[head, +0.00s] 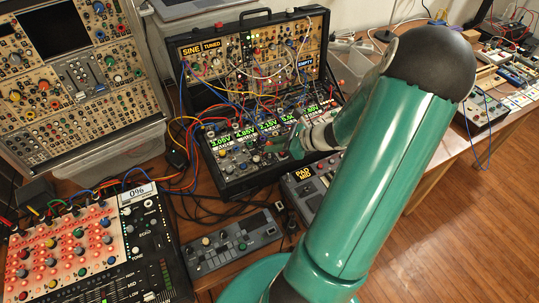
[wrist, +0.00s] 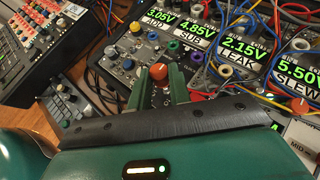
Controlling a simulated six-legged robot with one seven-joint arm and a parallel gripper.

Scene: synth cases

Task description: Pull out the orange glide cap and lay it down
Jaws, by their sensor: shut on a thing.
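The orange glide cap (wrist: 159,72) is a small round knob cap, seen from above in the wrist view. My gripper (wrist: 159,82) has its two green fingers on either side of the cap and is shut on it. The cap is over the panel of the black module case (wrist: 120,52), below the SUB and LEAK displays. I cannot tell whether it still sits on its shaft. In the head view my gripper (head: 282,149) is low over the front of the same case (head: 236,186), and the cap is too small to make out.
Patch cables (head: 275,92) crowd the upright case behind. A grey keypad device (head: 234,243) lies in front, with a PAD MIDI box (head: 308,190) to its right. A red-lit mixer (head: 70,255) stands at left. Bare wood shows around the grey device.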

